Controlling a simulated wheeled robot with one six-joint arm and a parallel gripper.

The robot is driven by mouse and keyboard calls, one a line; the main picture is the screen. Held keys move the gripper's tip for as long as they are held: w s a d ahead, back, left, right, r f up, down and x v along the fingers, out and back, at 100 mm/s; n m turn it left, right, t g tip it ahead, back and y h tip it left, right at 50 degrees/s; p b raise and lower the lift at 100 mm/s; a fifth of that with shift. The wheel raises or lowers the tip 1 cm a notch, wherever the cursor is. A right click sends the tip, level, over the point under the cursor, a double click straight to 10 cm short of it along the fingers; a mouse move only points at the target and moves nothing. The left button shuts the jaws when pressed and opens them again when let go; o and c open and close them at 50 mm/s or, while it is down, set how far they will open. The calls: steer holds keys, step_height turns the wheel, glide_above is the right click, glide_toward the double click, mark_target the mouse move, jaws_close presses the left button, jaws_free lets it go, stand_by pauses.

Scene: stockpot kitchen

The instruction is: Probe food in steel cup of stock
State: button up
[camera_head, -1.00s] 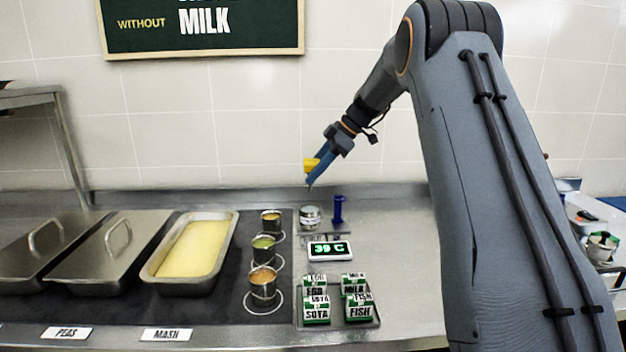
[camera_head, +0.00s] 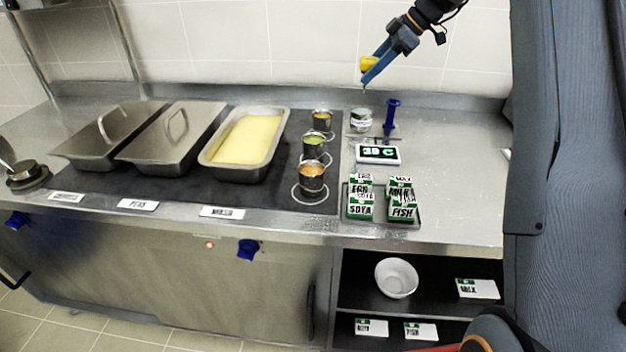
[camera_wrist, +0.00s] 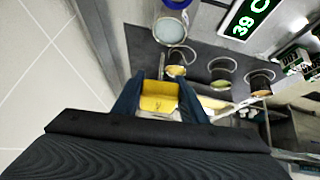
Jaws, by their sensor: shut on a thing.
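My gripper (camera_head: 372,72) is shut on a yellow-handled probe (camera_head: 370,63). In the wrist view the yellow handle (camera_wrist: 159,98) sits between the blue fingers, with a thin metal stem reaching past them. The gripper is raised above the back of the counter, over a small clear jar (camera_head: 361,119). Three steel cups stand in a row on the dark mat: the back one (camera_head: 322,121), a middle one with green content (camera_head: 313,147), and a front one with orange content (camera_head: 312,179). The probe is apart from all the cups. A thermometer display (camera_head: 378,154) reads 39 C in the wrist view.
A blue stand (camera_head: 391,113) rises beside the jar. A tray of allergen cards (camera_head: 383,205) lies right of the front cup. An open pan of yellow food (camera_head: 246,141) and two lidded pans stand left. Counter at right is clear.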

stand_by(0.4)
step_height(320, 180, down, 8)
steer(key=b, duration=0.2)
stand_by(0.4)
